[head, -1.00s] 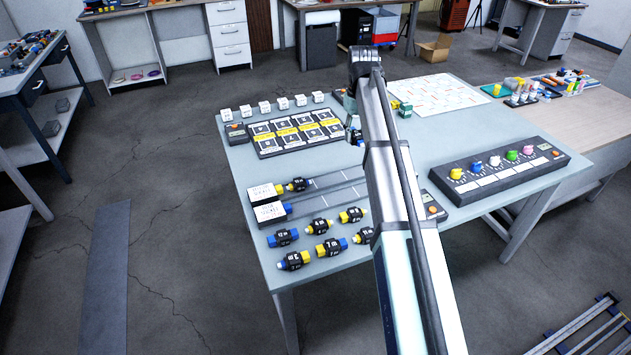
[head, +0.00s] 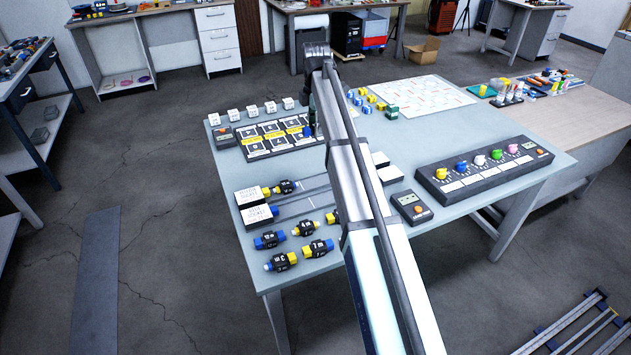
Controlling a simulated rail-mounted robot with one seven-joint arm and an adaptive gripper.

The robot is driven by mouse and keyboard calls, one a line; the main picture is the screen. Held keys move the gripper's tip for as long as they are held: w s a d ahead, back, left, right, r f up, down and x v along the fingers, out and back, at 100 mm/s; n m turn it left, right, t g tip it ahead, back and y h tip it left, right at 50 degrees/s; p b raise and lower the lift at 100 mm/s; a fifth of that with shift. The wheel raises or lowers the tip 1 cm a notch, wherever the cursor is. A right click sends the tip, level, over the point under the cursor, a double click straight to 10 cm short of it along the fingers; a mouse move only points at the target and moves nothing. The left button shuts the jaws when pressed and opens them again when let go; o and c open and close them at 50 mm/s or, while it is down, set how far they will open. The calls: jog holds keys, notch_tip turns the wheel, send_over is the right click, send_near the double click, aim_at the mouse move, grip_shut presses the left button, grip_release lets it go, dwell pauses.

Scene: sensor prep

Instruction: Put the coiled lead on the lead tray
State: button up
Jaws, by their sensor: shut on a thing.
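My arm reaches over the table from the front and bends down at its far end. My gripper (head: 310,122) is small and partly hidden behind my arm, low over the right end of a black panel with yellow labels. It is shut on a small blue thing (head: 307,131), too small here to tell whether it is the coiled lead. Pink and yellow rings (head: 138,81) lie on the low shelf of the back-left bench; I cannot tell whether they are leads. I cannot pick out the lead tray for sure.
The grey table (head: 395,147) holds the labelled panel (head: 262,145), white cubes (head: 250,111), several blue and yellow plugs (head: 281,262), a knob panel (head: 485,168), a red-button box (head: 411,207) and a patterned sheet (head: 425,95). Small blue and yellow parts (head: 366,102) stand behind my arm.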

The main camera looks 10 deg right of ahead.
aim_at(316, 182)
notch_tip(316, 182, down, 20)
jog(key=p, duration=0.3)
jog(key=shift+p, duration=0.3)
jog(key=o, duration=1.2)
jog(key=shift+f, duration=0.1)
notch_tip(316, 182, up, 12)
jog(key=b, duration=0.2)
jog(key=shift+r+b, duration=0.2)
jog(key=shift+b, duration=0.2)
